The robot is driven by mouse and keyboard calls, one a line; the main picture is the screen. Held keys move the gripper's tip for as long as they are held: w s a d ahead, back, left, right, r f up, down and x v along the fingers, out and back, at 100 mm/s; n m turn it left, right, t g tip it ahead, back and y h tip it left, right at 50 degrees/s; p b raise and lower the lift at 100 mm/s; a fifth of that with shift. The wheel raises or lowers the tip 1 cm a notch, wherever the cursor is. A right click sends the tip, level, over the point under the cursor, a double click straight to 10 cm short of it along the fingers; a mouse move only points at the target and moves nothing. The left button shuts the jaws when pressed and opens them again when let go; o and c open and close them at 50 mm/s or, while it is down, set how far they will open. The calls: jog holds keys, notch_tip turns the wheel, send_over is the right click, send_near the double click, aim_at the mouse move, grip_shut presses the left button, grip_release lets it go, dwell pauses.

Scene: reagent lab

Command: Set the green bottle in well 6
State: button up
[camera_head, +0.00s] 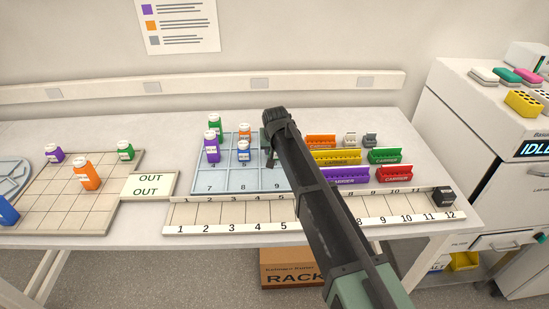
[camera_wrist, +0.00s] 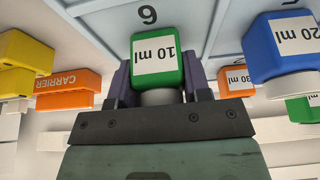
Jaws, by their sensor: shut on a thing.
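The green bottle (camera_wrist: 158,62), labelled 10 ml, is between the two fingers of my gripper (camera_wrist: 160,82) in the wrist view. My gripper is shut on it. The printed 6 of the blue-grey rack (camera_wrist: 205,25) shows just beyond the bottle, so the bottle is at or over well 6. I cannot tell whether its base touches the rack. In the head view my gripper (camera_head: 268,155) is at the right side of the rack (camera_head: 232,180), and my arm hides the held bottle and well 6.
A blue bottle (camera_head: 243,152) stands in well 5, beside the held one. A purple bottle (camera_head: 211,148), an orange bottle (camera_head: 245,132) and another green bottle (camera_head: 214,124) also stand in the rack. Coloured carriers (camera_head: 337,157) stand to the right. The front wells 7 to 9 look empty.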

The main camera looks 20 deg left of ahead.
jog(key=shift+r, duration=0.15)
jog(key=shift+f, duration=0.3)
jog(key=o, duration=0.9)
jog(key=shift+r, duration=0.1)
